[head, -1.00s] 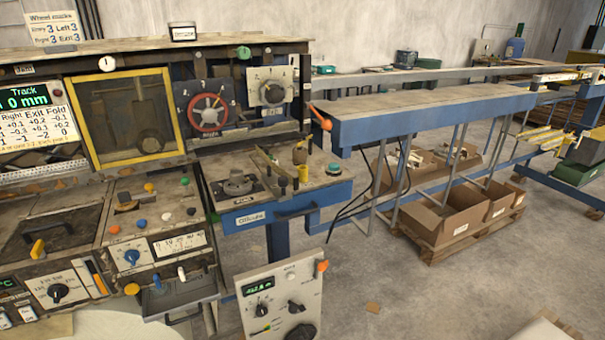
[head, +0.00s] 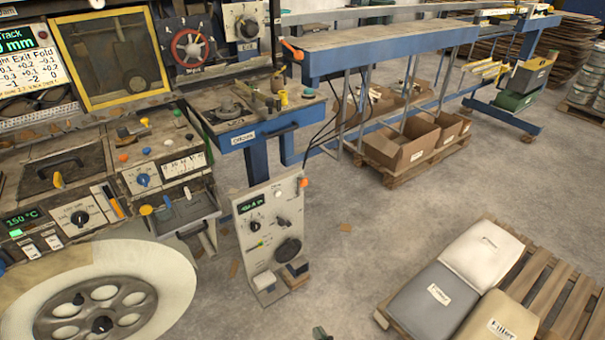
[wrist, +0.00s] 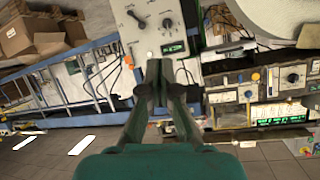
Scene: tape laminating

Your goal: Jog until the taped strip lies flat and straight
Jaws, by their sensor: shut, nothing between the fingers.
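My gripper (wrist: 158,72) is shut and empty in the wrist view, its dark fingers together above the green body. It points toward a pale control box (wrist: 150,28) with knobs and a green display; no contact is clear. In the head view this box (head: 268,235) stands on the floor before the machine. The machine has a Track display (head: 18,45) ending in "0 mm", with a Right, Exit and Fold table (head: 38,70) below it. A red handwheel (head: 190,48) is on its upright panel. I cannot make out the taped strip in either view.
A large pale wheel (head: 165,265) with a grey hub fills the lower left. A long blue-framed bench (head: 380,45) runs to the back right, with cardboard boxes (head: 400,145) beneath. A pallet (head: 545,285) with sacks (head: 432,300) is at lower right.

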